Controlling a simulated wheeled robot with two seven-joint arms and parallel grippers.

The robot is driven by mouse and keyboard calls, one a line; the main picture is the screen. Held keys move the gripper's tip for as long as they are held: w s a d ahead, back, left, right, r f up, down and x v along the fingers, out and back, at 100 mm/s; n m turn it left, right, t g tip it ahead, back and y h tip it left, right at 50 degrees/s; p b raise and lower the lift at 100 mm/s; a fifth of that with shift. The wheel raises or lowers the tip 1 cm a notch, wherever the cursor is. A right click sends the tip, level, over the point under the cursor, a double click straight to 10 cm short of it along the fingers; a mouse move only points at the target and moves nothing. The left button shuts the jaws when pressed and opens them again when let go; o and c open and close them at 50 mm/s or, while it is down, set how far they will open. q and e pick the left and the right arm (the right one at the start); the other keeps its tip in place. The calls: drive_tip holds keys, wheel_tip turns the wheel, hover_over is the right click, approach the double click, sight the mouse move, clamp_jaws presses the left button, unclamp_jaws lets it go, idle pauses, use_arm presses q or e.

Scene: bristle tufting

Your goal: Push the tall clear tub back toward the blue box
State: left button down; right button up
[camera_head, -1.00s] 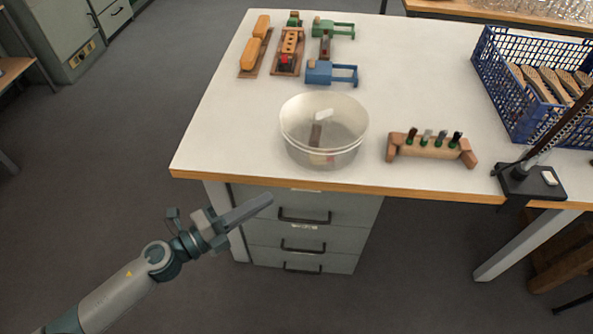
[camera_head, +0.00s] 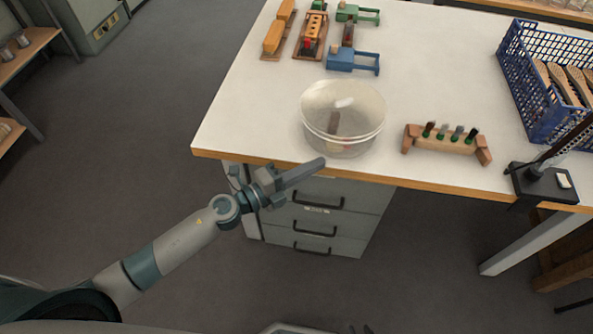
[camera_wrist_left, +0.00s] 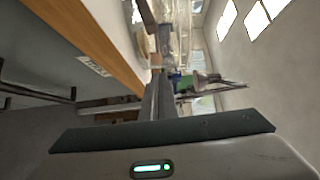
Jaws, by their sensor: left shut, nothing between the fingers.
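The clear tub (camera_head: 360,135) stands upright near the front edge of the white table. Something dark and brownish shows through its wall. A small blue box-like piece with an open frame (camera_head: 345,60) sits behind the tub, with a gap of bare table between. My left gripper (camera_head: 318,163) is shut and empty, its tips by the table's front edge, just below the tub in the head view. I cannot tell whether they touch it. The shut fingers also show in the left wrist view (camera_wrist_left: 158,98). Part of my right gripper (camera_head: 362,329) barely shows at the bottom edge.
A wooden rack with several dark-handled tools (camera_head: 445,143) stands right of the tub. A blue crate of brushes (camera_head: 530,90) and a black-based stand (camera_head: 541,182) are farther right. Wooden and green pieces (camera_head: 312,35) lie at the back. Table left of the tub is clear.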

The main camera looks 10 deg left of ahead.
sight(319, 144)
use_arm(q)
drive_tip(key=shift+w, duration=1.75)
use_arm(e)
drive_tip(key=shift+w, duration=0.2)
use_arm(q)
drive_tip(key=shift+w, duration=0.1)
drive_tip(key=w, duration=0.2)
drive_tip(key=shift+w, duration=0.85)
use_arm(e)
drive_tip(key=shift+w+a+r, duration=0.15)
drive_tip(key=shift+w+r, duration=0.15)
drive_tip(key=shift+w, duration=0.15)
use_arm(q)
drive_tip(key=shift+s, duration=0.1)
use_arm(e)
drive_tip(key=shift+s+f, duration=0.1)
drive_tip(key=shift+s, duration=0.1)
